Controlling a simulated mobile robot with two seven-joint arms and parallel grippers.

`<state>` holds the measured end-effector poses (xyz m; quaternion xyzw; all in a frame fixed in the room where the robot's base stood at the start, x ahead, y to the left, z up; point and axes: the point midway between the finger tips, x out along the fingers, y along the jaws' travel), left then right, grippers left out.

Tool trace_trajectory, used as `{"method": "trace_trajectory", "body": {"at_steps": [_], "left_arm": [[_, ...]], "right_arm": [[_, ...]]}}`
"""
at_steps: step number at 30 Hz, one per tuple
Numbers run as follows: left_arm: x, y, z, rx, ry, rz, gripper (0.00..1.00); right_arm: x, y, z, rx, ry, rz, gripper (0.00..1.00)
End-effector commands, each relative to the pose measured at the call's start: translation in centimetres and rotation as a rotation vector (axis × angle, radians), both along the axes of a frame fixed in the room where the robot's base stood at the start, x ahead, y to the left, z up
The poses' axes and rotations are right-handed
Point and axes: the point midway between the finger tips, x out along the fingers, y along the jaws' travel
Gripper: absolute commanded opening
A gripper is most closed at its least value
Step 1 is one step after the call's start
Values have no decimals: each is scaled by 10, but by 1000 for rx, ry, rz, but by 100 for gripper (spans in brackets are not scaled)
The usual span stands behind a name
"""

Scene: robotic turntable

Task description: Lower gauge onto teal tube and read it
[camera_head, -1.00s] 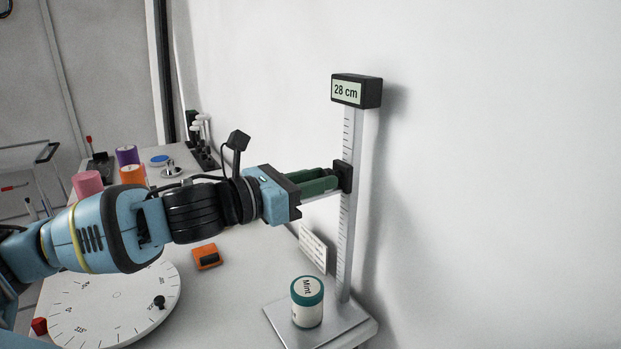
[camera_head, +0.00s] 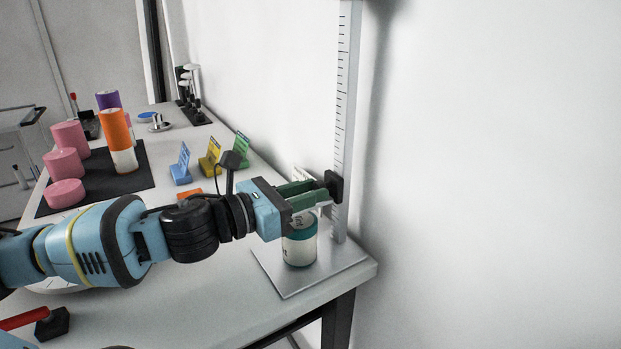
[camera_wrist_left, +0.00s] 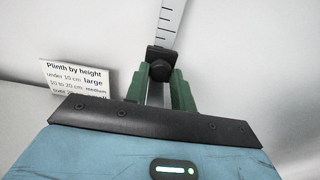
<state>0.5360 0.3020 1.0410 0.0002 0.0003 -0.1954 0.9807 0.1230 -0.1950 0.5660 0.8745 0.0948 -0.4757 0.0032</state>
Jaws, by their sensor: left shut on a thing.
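The gauge's upright scale (camera_head: 345,100) stands on a grey metal base plate (camera_head: 335,262); its display is out of view. The black slider (camera_head: 334,186) sits low on the scale. My left gripper (camera_head: 312,192) has its green fingers shut on the slider; the wrist view shows them on either side of the slider's dark knob (camera_wrist_left: 160,70). I cannot tell whether the gauge touches the lid. My right gripper is not in view.
A height sign (camera_wrist_left: 78,80) stands by the wall. Pink cylinders (camera_head: 65,165), an orange one (camera_head: 115,132) and a purple one stand on a dark mat (camera_head: 135,180). Blue, yellow and green card stands (camera_head: 210,160) are behind my arm. A red-handled block (camera_head: 52,323) lies front left.

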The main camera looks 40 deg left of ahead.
Motion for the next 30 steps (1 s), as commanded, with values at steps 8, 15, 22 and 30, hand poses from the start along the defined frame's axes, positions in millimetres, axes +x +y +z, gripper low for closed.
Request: {"method": "trace_trajectory", "body": {"at_steps": [8,15,22,30], "left_arm": [[0,-1,-21,-3,1,-2,0],[0,-1,-21,-2,1,-2,0],[0,0,-21,-1,2,-1,38],[0,0,-20,-1,-1,0,46]], "right_arm": [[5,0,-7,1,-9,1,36],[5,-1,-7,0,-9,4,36],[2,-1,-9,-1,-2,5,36],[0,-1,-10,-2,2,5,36]]}}
